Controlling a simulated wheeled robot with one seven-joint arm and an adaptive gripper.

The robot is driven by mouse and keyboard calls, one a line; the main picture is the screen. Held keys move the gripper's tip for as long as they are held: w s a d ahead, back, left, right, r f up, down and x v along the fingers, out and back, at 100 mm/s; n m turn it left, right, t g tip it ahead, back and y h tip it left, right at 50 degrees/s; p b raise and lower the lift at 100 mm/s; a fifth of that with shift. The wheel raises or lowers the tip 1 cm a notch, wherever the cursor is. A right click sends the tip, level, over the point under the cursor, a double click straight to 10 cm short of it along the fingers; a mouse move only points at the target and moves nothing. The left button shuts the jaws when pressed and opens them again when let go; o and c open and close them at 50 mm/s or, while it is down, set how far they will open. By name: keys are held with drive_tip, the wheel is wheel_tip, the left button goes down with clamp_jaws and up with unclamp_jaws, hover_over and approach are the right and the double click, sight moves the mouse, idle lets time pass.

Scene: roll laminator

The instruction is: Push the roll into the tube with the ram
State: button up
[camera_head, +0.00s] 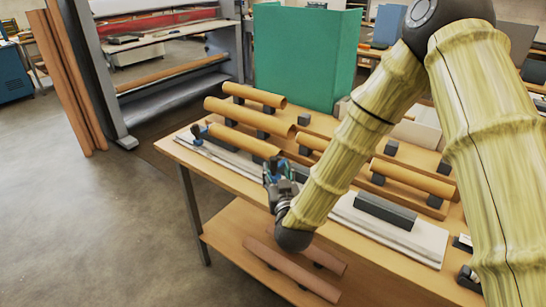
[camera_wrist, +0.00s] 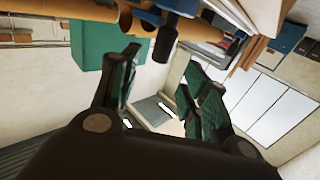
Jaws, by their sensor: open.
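Several brown cardboard tubes lie on dark blocks on the wooden table, among them one at the back (camera_head: 254,95), one at the left (camera_head: 243,140) and one at the right (camera_head: 414,181). I cannot tell which holds the roll; no tube's inside shows clearly. A dark knob with a blue part, perhaps the ram's handle (camera_head: 197,132), is at the left tube's left end; a similar dark handle shows in the wrist view (camera_wrist: 165,40). My gripper (camera_head: 280,172) is above the table's front edge, right of the left tube's end. Its green-padded fingers (camera_wrist: 160,88) are apart, with nothing held between them.
A green box (camera_head: 305,60) stands behind the tubes. A pale board (camera_head: 390,228) with a dark grey block (camera_head: 385,211) lies along the front. More tubes (camera_head: 293,270) lie on the lower shelf.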

sight(275, 162)
drive_tip(key=w, duration=0.2)
drive_tip(key=w+p, duration=0.1)
drive_tip(key=w, duration=0.1)
drive_tip(key=w+a, duration=0.1)
drive_tip(key=w, duration=0.2)
drive_tip(key=shift+w+f+p, duration=0.1)
drive_tip(key=shift+p, duration=0.25)
drive_tip(key=shift+c, duration=0.5)
clamp_jaws()
